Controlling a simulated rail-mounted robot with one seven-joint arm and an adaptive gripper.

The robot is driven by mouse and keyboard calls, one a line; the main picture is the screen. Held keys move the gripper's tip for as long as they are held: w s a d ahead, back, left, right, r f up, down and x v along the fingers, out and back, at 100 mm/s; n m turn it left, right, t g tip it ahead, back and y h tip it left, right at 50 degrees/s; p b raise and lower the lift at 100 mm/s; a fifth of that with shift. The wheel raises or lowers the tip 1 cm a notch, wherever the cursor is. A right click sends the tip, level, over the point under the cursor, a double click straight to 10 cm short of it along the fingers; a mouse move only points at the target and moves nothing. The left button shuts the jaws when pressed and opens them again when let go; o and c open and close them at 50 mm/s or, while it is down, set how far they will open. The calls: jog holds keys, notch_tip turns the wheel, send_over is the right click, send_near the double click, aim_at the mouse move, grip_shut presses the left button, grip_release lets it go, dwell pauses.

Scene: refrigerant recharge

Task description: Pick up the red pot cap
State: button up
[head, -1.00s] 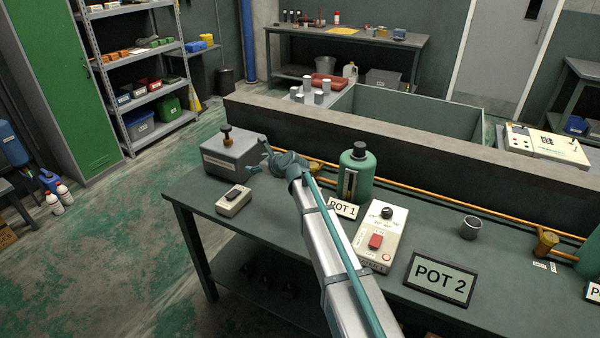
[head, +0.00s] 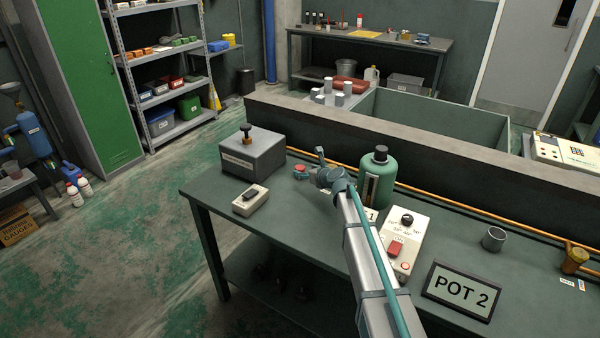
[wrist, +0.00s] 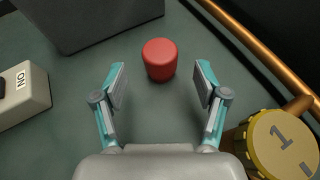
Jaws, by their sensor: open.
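The red pot cap (wrist: 160,59) is a small round-topped piece standing on the green bench top. In the wrist view it lies ahead of my gripper, centred between the fingers and slightly beyond their tips. In the head view the red cap (head: 300,171) sits right of the grey box and left of my gripper (head: 321,160). My gripper (wrist: 160,82) is open and empty, with its two teal-and-grey fingers spread apart. It does not appear to touch the cap.
A grey box (head: 252,154) with a knob stands left of the cap, with a beige switch box (head: 250,200) in front. A brass valve knob marked 1 (wrist: 280,145) is close on the right. A copper pipe (wrist: 260,52) runs behind. A green bottle (head: 378,180) stands right of my gripper.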

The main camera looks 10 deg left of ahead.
aim_at(303, 170)
jog(key=shift+p+x, duration=0.45)
jog(key=shift+x, duration=2.2)
jog(key=shift+s+r, duration=0.1)
jog(key=c, duration=1.2)
